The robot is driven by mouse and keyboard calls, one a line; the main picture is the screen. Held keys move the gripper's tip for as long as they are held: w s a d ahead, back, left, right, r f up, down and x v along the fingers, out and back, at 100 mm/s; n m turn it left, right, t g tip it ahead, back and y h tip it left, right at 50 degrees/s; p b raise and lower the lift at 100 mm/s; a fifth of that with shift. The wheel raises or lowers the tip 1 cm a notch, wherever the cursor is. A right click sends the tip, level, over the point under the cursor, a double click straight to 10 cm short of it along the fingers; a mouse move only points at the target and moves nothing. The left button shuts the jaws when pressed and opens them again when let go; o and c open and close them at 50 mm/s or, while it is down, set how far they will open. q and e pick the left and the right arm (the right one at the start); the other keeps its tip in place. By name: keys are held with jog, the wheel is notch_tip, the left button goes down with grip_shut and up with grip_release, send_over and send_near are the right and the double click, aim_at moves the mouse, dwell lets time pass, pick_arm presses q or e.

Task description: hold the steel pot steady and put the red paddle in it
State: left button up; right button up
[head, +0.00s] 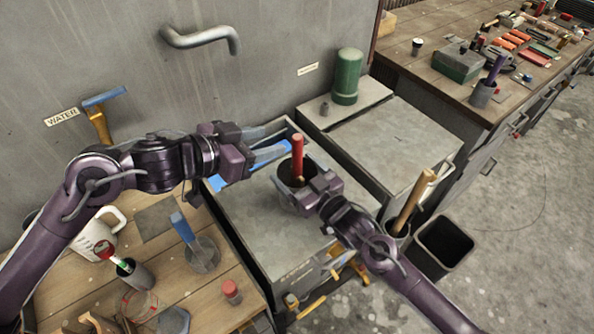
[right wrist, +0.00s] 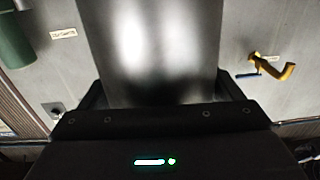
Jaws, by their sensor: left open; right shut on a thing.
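The steel pot (head: 284,187) stands on the grey metal cabinet top, its dark mouth facing up. My right gripper (head: 303,195) is shut on the pot's side; in the right wrist view the shiny pot wall (right wrist: 150,50) fills the space between the fingers. The red paddle (head: 297,155) stands nearly upright with its lower end inside the pot's mouth; how deep it reaches is hidden. My left gripper (head: 279,140) is open just left of the red handle, its fingers pointing at it. I cannot tell whether they touch it.
A blue-handled tool (head: 183,228), a mug (head: 97,236) and a red-capped bottle (head: 232,290) are on the wooden bench at left. A green cylinder (head: 347,78) stands behind. A wooden-handled tool (head: 412,200) and a black bin (head: 442,246) are at right.

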dwell(0.3)
jog(key=o, duration=0.8)
jog(key=shift+o, duration=0.2)
jog(key=v, duration=1.2)
jog(key=shift+d, duration=0.15)
